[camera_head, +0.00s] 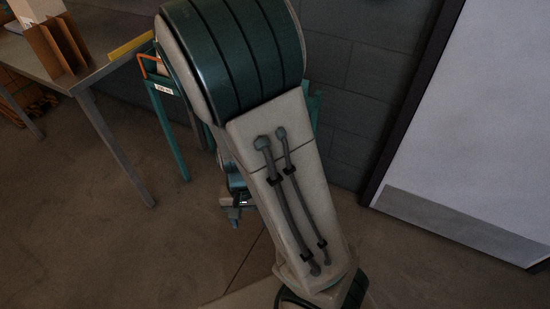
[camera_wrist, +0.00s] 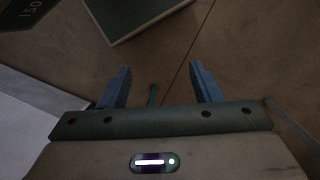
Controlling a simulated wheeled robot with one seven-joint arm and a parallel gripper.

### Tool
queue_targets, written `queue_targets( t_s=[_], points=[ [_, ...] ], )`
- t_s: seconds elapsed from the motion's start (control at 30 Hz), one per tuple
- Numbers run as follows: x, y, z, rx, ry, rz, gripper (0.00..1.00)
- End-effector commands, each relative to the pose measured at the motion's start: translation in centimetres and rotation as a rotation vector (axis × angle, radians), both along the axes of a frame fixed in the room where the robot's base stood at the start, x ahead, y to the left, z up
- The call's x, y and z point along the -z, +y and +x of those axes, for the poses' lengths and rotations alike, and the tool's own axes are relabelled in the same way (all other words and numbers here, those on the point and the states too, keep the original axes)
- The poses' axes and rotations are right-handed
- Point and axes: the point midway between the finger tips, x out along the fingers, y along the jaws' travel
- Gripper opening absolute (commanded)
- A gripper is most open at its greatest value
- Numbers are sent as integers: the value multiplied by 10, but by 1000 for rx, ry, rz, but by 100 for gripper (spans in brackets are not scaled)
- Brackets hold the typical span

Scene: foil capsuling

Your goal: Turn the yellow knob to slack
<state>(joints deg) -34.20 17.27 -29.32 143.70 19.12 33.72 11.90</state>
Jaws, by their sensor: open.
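No yellow knob is visible in either view. My gripper (camera_wrist: 160,80) shows in the wrist view with its two blue fingers wide apart and nothing held between them. A thin green piece shows between the fingers, with floor around it; I cannot tell what it is. In the head view my gripper (camera_head: 235,217) hangs low behind my arm, above the floor and well right of the table. My arm covers the middle of that view and hides what is behind it.
A metal table (camera_head: 95,75) at the left bears cardboard dividers (camera_head: 57,45) and a yellow strip (camera_head: 131,46). A teal stand (camera_head: 172,130) is beside it. A white panel (camera_head: 480,120) leans right. A green-edged panel (camera_wrist: 135,15) and a dark marked panel (camera_wrist: 25,12) show in the wrist view.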

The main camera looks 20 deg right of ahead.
Motion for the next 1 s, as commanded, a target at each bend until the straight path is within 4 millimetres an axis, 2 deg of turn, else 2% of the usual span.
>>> queue_targets(
  t_s=[0.03,0.2,0.4,0.5,0.63,0.77,0.9,1.0],
  points=[
    [29,-3,-4,18,25,-48,58],
    [87,-21,-10,95,43,-217,58],
    [138,-56,-10,159,-11,-451,58],
    [154,-76,-4,178,-74,-576,58],
    [165,-100,10,190,-189,-736,58],
    [165,-119,31,187,-344,-884,58],
    [153,-128,60,164,-552,-1021,58],
    [137,-125,82,139,-724,-1100,58]
  ],
)
